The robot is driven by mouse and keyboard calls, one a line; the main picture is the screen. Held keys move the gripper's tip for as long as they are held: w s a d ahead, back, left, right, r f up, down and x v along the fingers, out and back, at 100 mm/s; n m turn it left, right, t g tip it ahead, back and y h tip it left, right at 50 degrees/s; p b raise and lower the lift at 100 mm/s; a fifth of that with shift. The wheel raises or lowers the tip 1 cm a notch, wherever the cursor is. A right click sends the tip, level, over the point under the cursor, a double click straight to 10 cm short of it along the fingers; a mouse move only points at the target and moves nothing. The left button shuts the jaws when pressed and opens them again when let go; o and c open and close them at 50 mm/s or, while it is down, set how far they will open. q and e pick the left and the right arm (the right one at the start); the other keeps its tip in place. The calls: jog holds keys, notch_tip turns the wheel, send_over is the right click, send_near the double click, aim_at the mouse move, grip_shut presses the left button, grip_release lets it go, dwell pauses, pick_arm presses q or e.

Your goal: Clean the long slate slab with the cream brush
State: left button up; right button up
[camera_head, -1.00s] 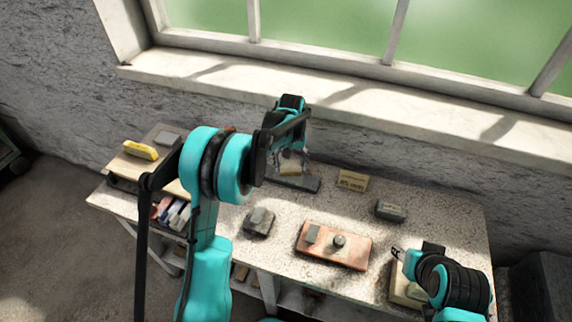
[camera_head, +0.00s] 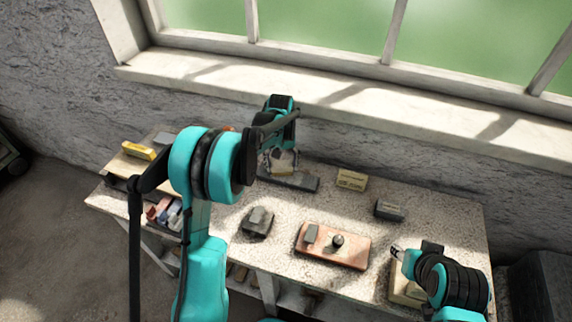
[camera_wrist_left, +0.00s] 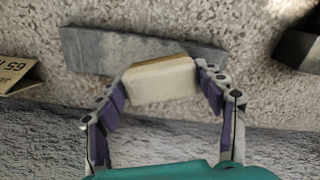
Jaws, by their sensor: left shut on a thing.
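The long slate slab (camera_head: 305,184) lies at the back of the speckled table, and it spans the upper part of the left wrist view (camera_wrist_left: 90,50). My left gripper (camera_head: 280,163) is shut on the cream brush (camera_wrist_left: 160,82), with a finger on each side. The brush (camera_head: 283,167) is over the slab's left part in the head view. The wrist view shows it overlapping the slab's near edge; I cannot tell if its underside touches. My right gripper (camera_head: 397,254) is at the table's front right, too small to read its fingers.
A pink board (camera_head: 345,257) with a grey block and dark knob, a dark stone block (camera_head: 258,222), a cream label (camera_head: 351,180) and a grey box (camera_head: 390,210) stand on the table. A yellow block (camera_head: 139,151) is at left. The wall and windowsill rise behind.

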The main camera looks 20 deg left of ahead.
aim_at(291, 164)
pick_arm(q)
jog(key=shift+s+a, duration=0.2)
jog(key=shift+a, duration=0.3)
jog(key=shift+d, duration=0.1)
jog(key=shift+w+d, duration=0.25)
jog(key=shift+d, duration=0.4)
jog(key=shift+w+d, duration=0.25)
jog(key=shift+d, duration=0.45)
jog(key=shift+w+d, duration=0.25)
jog(key=shift+d, duration=0.4)
jog(key=shift+a, duration=0.1)
jog(key=shift+s+a+r+p, duration=0.2)
jog(key=shift+a+r+p, duration=0.15)
jog(key=shift+a, duration=0.15)
jog(key=shift+s+a+r+p, duration=0.15)
jog(key=shift+a+r+p, duration=0.05)
jog(key=shift+a+r, duration=0.2)
jog(key=shift+f, duration=0.1)
